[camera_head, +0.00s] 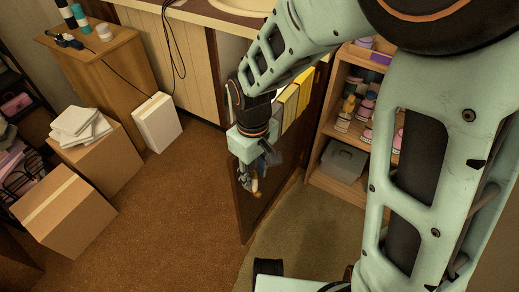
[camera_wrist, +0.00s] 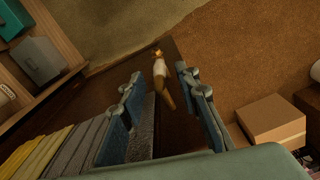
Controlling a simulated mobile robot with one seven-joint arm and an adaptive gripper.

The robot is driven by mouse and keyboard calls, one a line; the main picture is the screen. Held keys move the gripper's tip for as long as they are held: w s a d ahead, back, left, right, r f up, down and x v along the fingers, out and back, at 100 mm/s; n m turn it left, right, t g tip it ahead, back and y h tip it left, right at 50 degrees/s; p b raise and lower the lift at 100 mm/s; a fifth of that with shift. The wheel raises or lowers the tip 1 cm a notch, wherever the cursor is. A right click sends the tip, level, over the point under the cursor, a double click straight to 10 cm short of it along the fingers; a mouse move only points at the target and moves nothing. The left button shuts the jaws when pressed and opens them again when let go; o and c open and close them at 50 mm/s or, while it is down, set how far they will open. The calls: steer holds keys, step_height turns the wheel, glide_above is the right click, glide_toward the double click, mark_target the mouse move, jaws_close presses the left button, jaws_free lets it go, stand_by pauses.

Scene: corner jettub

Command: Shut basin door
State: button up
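The basin door (camera_head: 262,200) is a dark brown panel standing open, swung out from the counter under the basin (camera_head: 245,5). In the wrist view the door (camera_wrist: 135,62) lies beyond my fingers. A slim handle-like piece (camera_wrist: 161,78), white and brown with a brass-coloured end, shows on or by the door. My gripper (camera_head: 254,180) is at the door in the head view. In the wrist view my gripper (camera_wrist: 161,84) has its two fingers spread, with the handle-like piece showing between them. I cannot tell whether the fingers touch it.
Yellow and grey towels (camera_head: 293,100) hang beside my gripper. An open shelf (camera_head: 322,176) with bottles and a grey bin (camera_head: 342,162) stands to the right. Cardboard boxes (camera_head: 65,212) and a wooden cabinet (camera_head: 105,62) stand left. The brown carpet (camera_head: 165,215) between is clear.

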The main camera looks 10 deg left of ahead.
mark_target(255, 183)
step_height(255, 183, down, 4)
steer(key=shift+f+b, duration=0.25)
steer(key=shift+b, duration=0.25)
steer(key=shift+c, duration=0.3)
jaws_close()
